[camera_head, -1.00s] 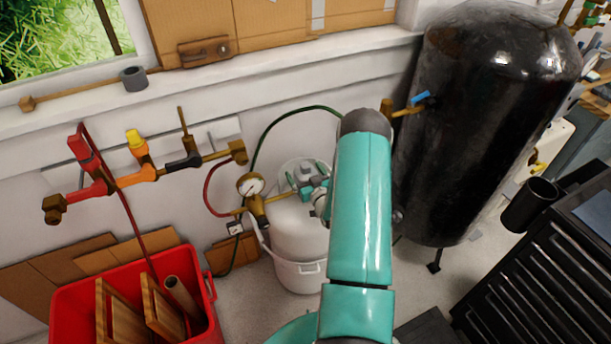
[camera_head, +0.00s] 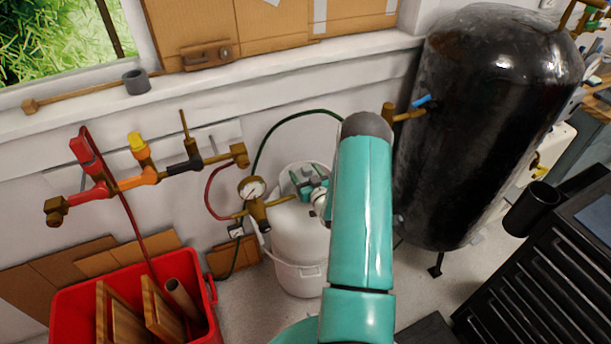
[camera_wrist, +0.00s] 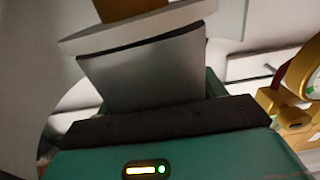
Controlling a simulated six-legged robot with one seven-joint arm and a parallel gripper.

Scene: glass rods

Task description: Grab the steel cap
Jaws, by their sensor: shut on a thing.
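The steel cap (camera_wrist: 145,72) is a smooth grey piece in the middle of the wrist view, close to the camera. A pale flat disc and a brass part sit just beyond it. My gripper (camera_head: 311,186) is small in the head view, at the top of the white tank (camera_head: 298,245) and partly behind my teal arm. It is shut on the steel cap, at the tank's top. The finger contact is mostly hidden in both views. I cannot tell whether the cap is apart from the brass part.
A pressure gauge (camera_head: 252,188) with brass fittings stands left of the tank, with a green hose (camera_head: 285,121) arching behind. A red crate (camera_head: 75,300) is at lower left. A large black tank (camera_head: 475,130) and a black tool cabinet (camera_head: 550,270) are on the right.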

